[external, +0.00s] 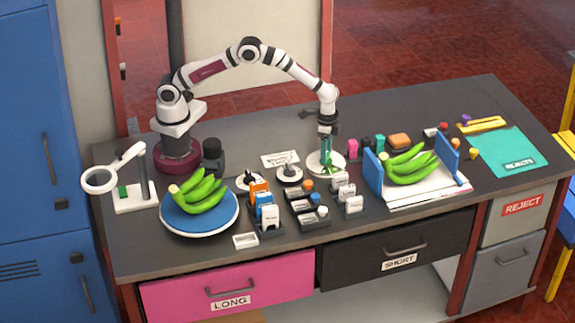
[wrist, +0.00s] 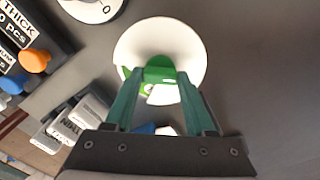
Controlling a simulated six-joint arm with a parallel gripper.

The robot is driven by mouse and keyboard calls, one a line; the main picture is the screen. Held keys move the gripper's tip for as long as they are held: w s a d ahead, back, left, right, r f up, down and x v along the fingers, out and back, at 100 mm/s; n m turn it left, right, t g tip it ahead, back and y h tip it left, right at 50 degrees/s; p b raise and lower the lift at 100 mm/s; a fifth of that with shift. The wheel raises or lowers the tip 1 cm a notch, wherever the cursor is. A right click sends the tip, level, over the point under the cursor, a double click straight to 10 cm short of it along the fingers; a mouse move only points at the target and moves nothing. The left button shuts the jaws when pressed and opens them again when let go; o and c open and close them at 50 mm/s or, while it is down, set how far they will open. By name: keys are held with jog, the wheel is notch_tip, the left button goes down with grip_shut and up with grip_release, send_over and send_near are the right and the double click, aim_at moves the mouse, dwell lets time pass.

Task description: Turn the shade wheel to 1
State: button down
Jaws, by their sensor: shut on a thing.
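A white round disc with a green knob, which looks like the shade wheel (external: 316,167), lies on the dark tabletop right of centre. In the wrist view the white disc (wrist: 190,36) fills the upper middle, with its green knob (wrist: 159,69) between my fingers. My gripper (external: 327,156) points straight down over the disc. In the wrist view my gripper (wrist: 160,78) is shut on the green knob. I cannot read any number on the wheel; my fingers hide part of it.
Two other white dials, a near one (external: 289,175) and a farther-left one (external: 249,181), sit left of the wheel. Small labelled boxes (external: 352,206) stand close in front. Bananas lie on a blue plate (external: 200,225) and between blue uprights (external: 373,173). Bare tabletop lies behind the wheel.

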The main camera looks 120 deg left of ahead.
jog(key=n, duration=0.7)
jog(key=shift+r, duration=0.1)
dwell(0.5)
jog(key=shift+c, duration=1.2)
grip_release()
notch_tip(320, 180, up, 16)
